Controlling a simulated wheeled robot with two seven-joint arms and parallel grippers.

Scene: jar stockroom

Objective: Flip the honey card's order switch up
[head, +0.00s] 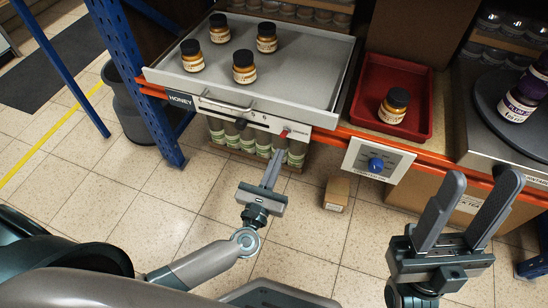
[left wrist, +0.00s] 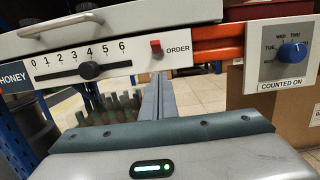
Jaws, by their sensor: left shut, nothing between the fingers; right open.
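The honey card (head: 255,119) is a pale strip on the front of the grey tray; it also shows in the left wrist view (left wrist: 50,72). Its red order switch (head: 284,133) is at the card's right end, beside the word ORDER in the left wrist view (left wrist: 155,44). I cannot tell for sure whether its lever is up or down. My left gripper (head: 275,158) is shut and empty. Its fingertips (left wrist: 158,78) are just below the switch, apparently apart from it. My right gripper (head: 482,190) is open and empty, far to the right.
The card's black slider knob (left wrist: 90,70) stands near 4. The grey tray (head: 320,65) holds several honey jars. A red bin (head: 415,125) holds one jar. A blue dial (head: 376,164) is right of the card. A small carton (head: 337,194) is on the floor; jars stand under the tray.

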